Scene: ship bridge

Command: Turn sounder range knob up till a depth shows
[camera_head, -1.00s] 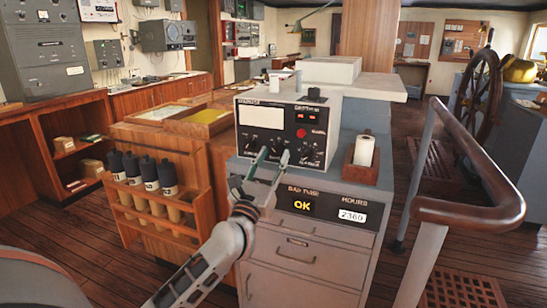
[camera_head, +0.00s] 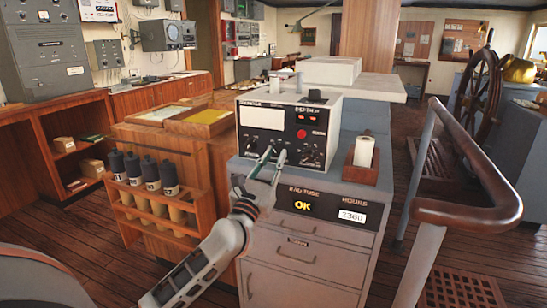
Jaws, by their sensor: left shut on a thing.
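The sounder (camera_head: 290,128) is a white box with a black front panel on top of a grey drawer cabinet. Its panel has a blank white display window (camera_head: 262,117), a red button (camera_head: 302,134) and several small knobs, one of them a knob at the lower right (camera_head: 313,156). My left gripper (camera_head: 271,158) is at the lower middle of the panel. Its two fingers are closed around a small knob there, which they mostly hide. I cannot read any depth on the display. My right gripper is not in view.
A wooden holder with a white roll (camera_head: 364,151) stands right of the sounder. A brown handrail (camera_head: 470,185) runs along the right. A wooden rack with dark-capped bottles (camera_head: 151,175) stands at the left.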

